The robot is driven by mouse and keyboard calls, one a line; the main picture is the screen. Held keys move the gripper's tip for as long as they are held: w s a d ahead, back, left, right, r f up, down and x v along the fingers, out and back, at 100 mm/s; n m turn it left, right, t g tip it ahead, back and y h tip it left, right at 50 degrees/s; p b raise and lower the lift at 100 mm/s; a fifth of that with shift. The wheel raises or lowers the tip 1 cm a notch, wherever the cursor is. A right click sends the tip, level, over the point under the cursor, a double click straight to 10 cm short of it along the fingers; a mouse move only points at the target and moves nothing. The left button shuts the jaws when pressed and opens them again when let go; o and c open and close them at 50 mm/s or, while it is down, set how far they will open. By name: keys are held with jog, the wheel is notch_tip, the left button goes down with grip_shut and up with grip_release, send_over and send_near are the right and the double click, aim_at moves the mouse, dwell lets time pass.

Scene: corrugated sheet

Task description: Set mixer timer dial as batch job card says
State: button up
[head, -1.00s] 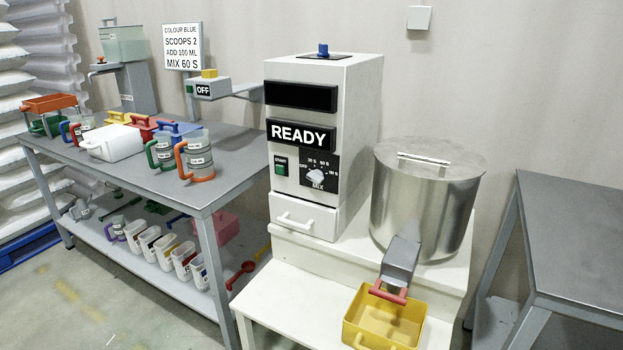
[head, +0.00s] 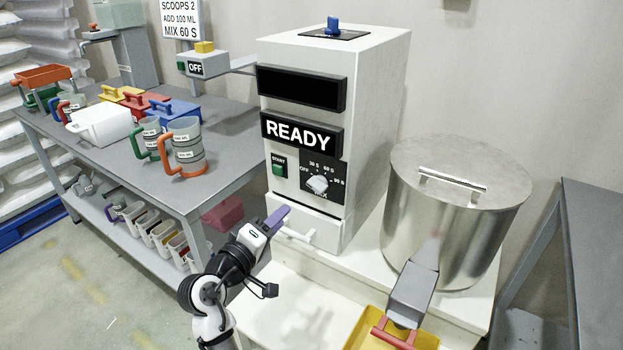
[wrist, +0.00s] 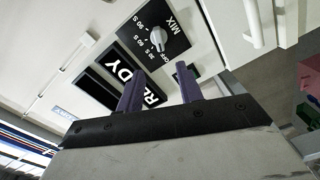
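The mixer control box (head: 365,120) is white, and its display reads READY. Its white timer dial (head: 317,184) sits on a black panel marked OFF, 30 S, 60 S and 90 S; I cannot tell surely which mark it points to. The dial also shows in the wrist view (wrist: 157,38), beyond the fingertips. The job card (head: 182,17) reads SCOOPS 2, ADD 100 ML, MIX 60 S; its top is cut off. My gripper (head: 272,218), with purple fingers, is below and left of the dial, in front of the drawer. In the wrist view its fingers (wrist: 160,88) are apart and empty.
A green START button (head: 278,166) is left of the dial. A white drawer handle (head: 293,234) sticks out below. The lidded steel drum (head: 440,220) stands right, its chute above a yellow bin (head: 365,338). A grey table (head: 105,152) with jugs and containers is left.

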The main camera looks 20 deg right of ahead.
aim_at(314, 189)
jog(key=p+x, duration=0.1)
jog(key=x, duration=0.6)
jog(key=p+x, duration=0.1)
jog(key=x, duration=0.5)
jog(key=shift+d, duration=0.5)
jog(key=shift+c, duration=0.5)
jog(key=shift+f, duration=0.1)
grip_shut()
